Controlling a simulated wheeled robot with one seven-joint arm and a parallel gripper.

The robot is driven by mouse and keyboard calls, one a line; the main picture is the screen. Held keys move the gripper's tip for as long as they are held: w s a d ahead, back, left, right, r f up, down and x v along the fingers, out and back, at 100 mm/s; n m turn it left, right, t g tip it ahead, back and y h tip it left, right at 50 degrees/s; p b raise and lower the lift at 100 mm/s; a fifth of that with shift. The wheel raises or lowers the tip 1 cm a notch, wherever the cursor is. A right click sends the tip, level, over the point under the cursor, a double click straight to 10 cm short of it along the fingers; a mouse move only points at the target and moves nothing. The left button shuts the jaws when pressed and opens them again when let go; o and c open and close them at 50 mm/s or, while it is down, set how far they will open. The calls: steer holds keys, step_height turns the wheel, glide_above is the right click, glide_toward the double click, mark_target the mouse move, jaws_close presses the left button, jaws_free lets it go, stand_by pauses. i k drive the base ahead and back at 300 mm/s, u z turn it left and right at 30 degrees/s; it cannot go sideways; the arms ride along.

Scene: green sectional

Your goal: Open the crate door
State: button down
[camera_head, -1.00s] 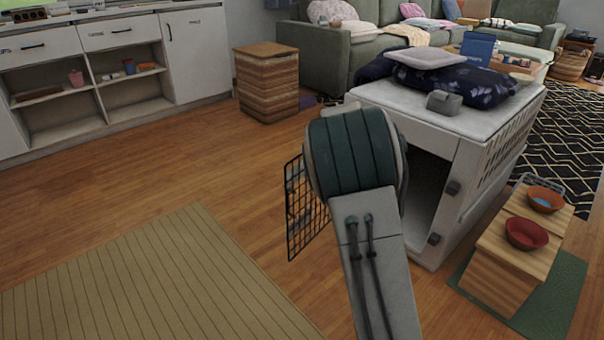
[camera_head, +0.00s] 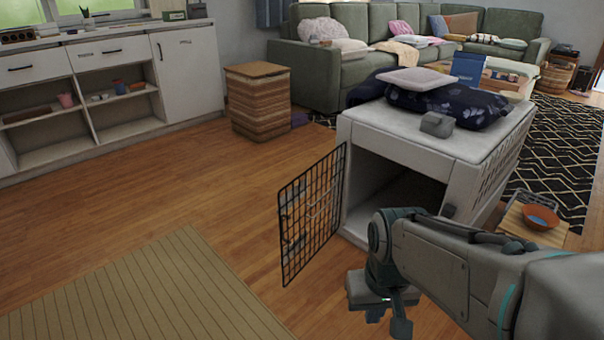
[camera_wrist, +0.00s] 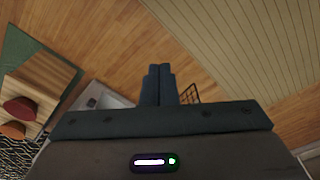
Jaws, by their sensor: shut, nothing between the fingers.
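The crate (camera_head: 408,137) is a white box with its dark front opening uncovered. Its black wire door (camera_head: 312,213) stands swung wide out to the left of the opening, hinged at the opening's left edge. My gripper (camera_head: 388,318) is low in front of the crate, right of the door and apart from it. In the wrist view my gripper (camera_wrist: 158,72) has its two fingers together with nothing between them. A small part of the wire door (camera_wrist: 190,94) shows just beside the fingers there. My arm hides the lower right of the crate front.
A wooden bowl stand (camera_head: 533,226) with a red bowl (camera_head: 541,217) is right of the crate, partly behind my arm. A striped rug (camera_head: 150,290) lies at front left. Blankets and a cushion (camera_head: 413,80) rest on the crate. Wood floor left of the door is clear.

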mark_target(292, 196)
steer(key=z, duration=0.05)
steer(key=i, duration=1.1)
steer(key=u, duration=0.25)
